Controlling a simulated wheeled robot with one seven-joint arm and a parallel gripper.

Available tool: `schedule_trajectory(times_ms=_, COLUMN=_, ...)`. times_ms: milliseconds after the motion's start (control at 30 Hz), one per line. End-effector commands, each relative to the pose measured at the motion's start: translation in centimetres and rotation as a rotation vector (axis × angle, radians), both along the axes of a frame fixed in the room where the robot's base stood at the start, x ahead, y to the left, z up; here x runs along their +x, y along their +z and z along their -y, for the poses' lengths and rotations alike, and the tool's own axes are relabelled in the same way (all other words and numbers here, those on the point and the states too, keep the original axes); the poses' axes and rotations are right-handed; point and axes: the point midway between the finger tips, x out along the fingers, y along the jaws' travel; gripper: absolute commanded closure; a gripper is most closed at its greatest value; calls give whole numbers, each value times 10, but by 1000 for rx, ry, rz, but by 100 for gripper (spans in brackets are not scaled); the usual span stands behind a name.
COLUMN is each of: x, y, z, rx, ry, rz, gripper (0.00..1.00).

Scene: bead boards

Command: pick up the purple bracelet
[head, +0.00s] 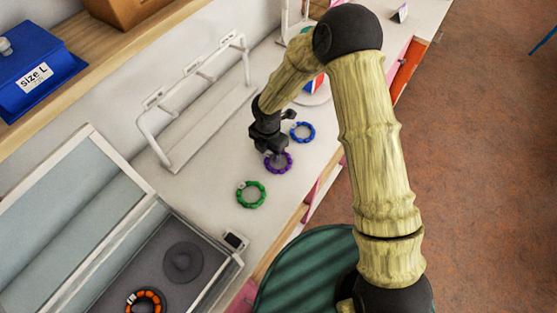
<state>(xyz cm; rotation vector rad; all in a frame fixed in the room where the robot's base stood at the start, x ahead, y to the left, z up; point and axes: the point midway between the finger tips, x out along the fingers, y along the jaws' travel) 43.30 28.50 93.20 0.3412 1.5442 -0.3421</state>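The purple bracelet (289,165) is a beaded ring lying on the white counter, near its front edge. My gripper (273,152) points down over the far left part of this ring and hides some of it. I cannot tell whether the fingers touch the beads, or whether they are open or shut. A blue bracelet (311,134) lies just beyond the purple one, to the upper right. A green bracelet (241,200) lies to the lower left of it.
A white rack (166,152) stands behind the bracelets. A clear-lidded case (212,292) at lower left holds an orange bracelet (158,304). A blue box (36,88) marked "size L" sits on a wooden shelf (108,62). Bare counter lies between rack and bracelets.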

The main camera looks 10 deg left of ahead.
Motion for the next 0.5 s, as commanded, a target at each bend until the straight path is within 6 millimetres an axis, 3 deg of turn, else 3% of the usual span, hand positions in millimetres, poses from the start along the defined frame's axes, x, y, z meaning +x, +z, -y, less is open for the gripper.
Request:
schedule_trajectory(times_ms=67, x=0, y=0, z=0, rx=0, ry=1, rz=0, gripper=60)
schedule_trajectory(times_ms=267, x=-1, y=0, z=-1, rx=0, ry=2, rz=0, gripper=97)
schedule_trajectory(times_ms=500, x=-1, y=0, z=-1, rx=0, ry=3, rz=0, gripper=100)
